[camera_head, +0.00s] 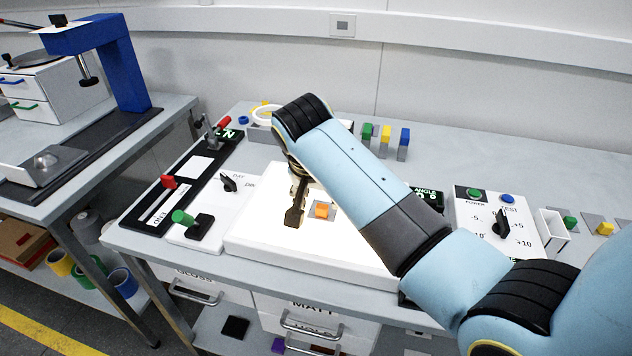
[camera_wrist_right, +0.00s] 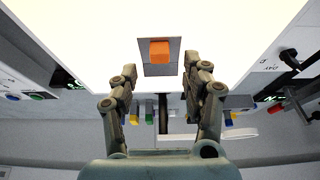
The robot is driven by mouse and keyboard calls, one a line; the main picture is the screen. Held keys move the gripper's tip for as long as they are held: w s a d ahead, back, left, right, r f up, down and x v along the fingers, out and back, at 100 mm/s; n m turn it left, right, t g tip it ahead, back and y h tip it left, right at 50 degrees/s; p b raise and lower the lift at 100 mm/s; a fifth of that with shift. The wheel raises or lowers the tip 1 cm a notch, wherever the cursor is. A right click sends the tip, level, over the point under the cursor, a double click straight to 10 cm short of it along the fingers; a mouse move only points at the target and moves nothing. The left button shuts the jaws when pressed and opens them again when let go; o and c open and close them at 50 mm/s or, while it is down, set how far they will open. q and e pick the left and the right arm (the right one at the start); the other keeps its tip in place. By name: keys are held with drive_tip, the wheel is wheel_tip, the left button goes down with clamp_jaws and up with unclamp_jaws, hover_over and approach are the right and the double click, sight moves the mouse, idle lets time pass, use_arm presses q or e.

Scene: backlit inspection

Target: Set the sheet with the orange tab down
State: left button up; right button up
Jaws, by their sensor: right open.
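The sheet with the orange tab (camera_head: 321,211) is a small grey square lying on the lit white panel (camera_head: 265,243). It also shows in the right wrist view (camera_wrist_right: 160,52), flat on the panel and just beyond my fingertips. My right gripper (camera_head: 295,217) is over the panel, just left of the sheet in the head view. In the right wrist view its two fingers (camera_wrist_right: 160,78) stand apart with nothing between them, and the tab is clear of both. My left gripper is in neither view.
Coloured tabs, green (camera_head: 367,132), yellow (camera_head: 385,133) and blue (camera_head: 404,138), stand upright behind my right arm. A control box (camera_head: 490,220) with buttons and a knob is at right. A green-knobbed lever (camera_head: 184,217) is left of the panel. A blue-framed stand (camera_head: 125,70) is on the left table.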

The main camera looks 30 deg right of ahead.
drive_tip(key=v, duration=0.7)
drive_tip(key=shift+r, duration=0.25)
drive_tip(key=shift+s+a, duration=0.1)
drive_tip(key=shift+s, duration=0.05)
